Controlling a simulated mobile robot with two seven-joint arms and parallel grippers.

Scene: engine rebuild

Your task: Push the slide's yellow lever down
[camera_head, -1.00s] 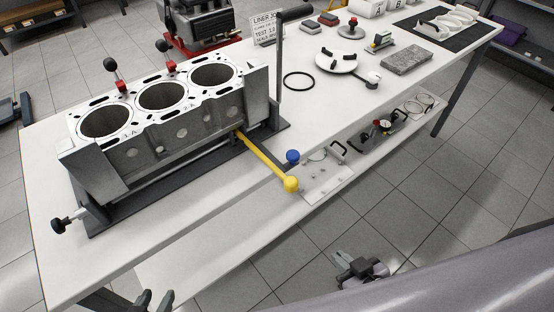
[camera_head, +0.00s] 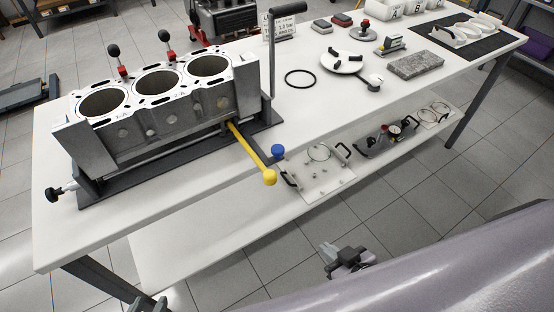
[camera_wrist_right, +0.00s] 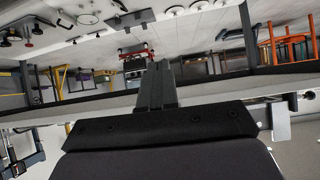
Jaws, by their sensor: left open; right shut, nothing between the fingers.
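The yellow lever (camera_head: 252,155) sticks out from the slide (camera_head: 259,156) at the right end of the engine block (camera_head: 150,125). Its round knob hangs past the table's front edge, beside a blue knob (camera_head: 278,151). My left gripper (camera_head: 147,303) is open and only partly in view at the bottom edge, well below and left of the lever. My right gripper (camera_head: 328,250) is in front of the table, below and right of the lever and apart from it. Its fingers also show in the right wrist view (camera_wrist_right: 152,72), shut and empty.
An upright black-gripped handle (camera_head: 272,60) stands behind the lever. A black ring (camera_head: 300,78) lies on the tabletop. The floor before the table is clear.

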